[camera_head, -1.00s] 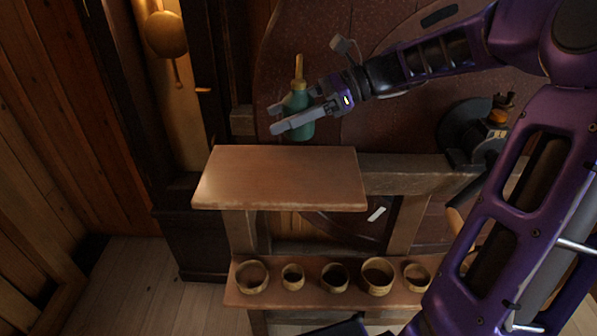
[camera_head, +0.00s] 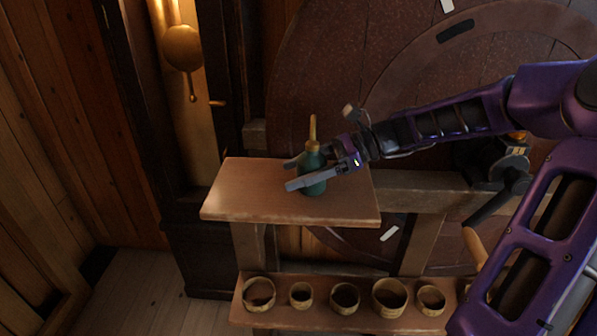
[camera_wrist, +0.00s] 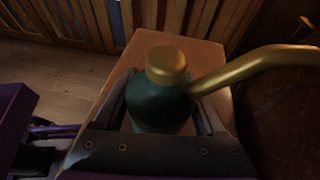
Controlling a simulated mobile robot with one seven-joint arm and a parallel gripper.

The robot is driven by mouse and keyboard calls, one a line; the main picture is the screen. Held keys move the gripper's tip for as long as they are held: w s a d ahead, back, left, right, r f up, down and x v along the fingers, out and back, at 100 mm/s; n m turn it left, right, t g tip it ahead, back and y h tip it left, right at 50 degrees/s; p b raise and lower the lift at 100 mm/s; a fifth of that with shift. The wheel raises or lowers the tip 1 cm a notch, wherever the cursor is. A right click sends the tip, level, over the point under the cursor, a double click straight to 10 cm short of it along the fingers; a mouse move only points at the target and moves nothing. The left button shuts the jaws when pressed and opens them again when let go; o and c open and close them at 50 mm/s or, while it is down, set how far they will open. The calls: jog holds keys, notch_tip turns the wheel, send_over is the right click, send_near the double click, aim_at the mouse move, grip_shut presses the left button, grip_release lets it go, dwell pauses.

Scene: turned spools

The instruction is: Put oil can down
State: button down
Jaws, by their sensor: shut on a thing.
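The oil can (camera_head: 313,186) is a dark green bottle with a brass cap and a long brass spout. It is upright at the right part of the wooden bench top (camera_head: 250,195). My gripper (camera_head: 298,174) is shut on its body, a finger on each side. In the wrist view the oil can (camera_wrist: 160,103) sits between the fingers, its spout pointing right, with the bench top (camera_wrist: 205,52) beneath. I cannot tell whether its base touches the wood.
A lower shelf holds several small turned wooden bowls (camera_head: 345,297). A dark machine with a crank (camera_head: 497,170) stands at right. A large reddish disc (camera_head: 330,70) is behind the bench. The bench top's left part is clear. A brass pendulum (camera_head: 183,48) hangs at left.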

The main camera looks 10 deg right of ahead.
jog(key=shift+f, duration=0.1)
grip_release()
jog(key=shift+d, duration=0.1)
jog(key=p+v, duration=0.1)
jog(key=v, duration=0.9)
jog(key=shift+d+r+p, duration=0.25)
jog(key=shift+p, duration=0.15)
jog(key=shift+s+d+r, duration=0.15)
jog(key=shift+d+r, duration=0.05)
jog(key=shift+d, duration=0.4)
